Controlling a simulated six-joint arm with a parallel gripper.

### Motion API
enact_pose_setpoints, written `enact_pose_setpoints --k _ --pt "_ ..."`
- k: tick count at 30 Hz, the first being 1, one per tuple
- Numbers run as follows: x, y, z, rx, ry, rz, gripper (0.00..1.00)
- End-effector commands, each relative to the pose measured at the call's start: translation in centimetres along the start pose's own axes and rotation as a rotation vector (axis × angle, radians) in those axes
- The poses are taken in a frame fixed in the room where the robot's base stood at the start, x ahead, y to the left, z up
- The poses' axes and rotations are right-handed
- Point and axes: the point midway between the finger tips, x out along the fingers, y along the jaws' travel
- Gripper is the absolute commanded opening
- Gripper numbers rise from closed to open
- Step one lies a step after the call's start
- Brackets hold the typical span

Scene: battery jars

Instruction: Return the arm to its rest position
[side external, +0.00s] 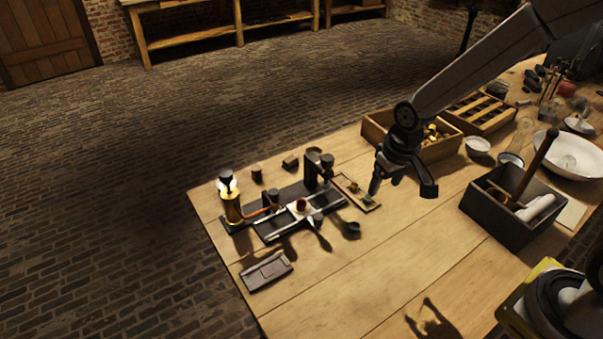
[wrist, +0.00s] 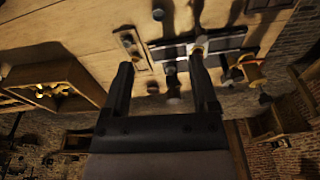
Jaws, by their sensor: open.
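My arm reaches in from the upper right in the side external view. My gripper (side external: 401,192) hangs above the wooden table (side external: 370,275), with its jaws apart and nothing between them. It is to the right of a small tray (side external: 357,192) and clear of the tabletop. In the wrist view my gripper (wrist: 161,82) shows two dark fingers spread wide, with table and apparatus visible beyond them. No rest stand can be made out.
A black apparatus (side external: 272,224) with a lit brass lamp (side external: 231,200) stands at the table's left end. A box of brass pieces (side external: 378,128) lies behind my gripper. A dark caddy (side external: 494,232) with a wooden handle stands to the right. The front middle of the table is bare.

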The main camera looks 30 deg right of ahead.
Motion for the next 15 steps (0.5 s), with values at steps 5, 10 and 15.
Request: enact_pose_setpoints --k 5,10,15 --pt "-1.8 1.7 3.7 -0.029 0.039 0.001 0.76" --pt "-2.6 2.8 6.6 -0.054 0.067 0.005 0.76" --pt "-3.0 3.3 8.2 -0.068 0.082 0.008 0.76"
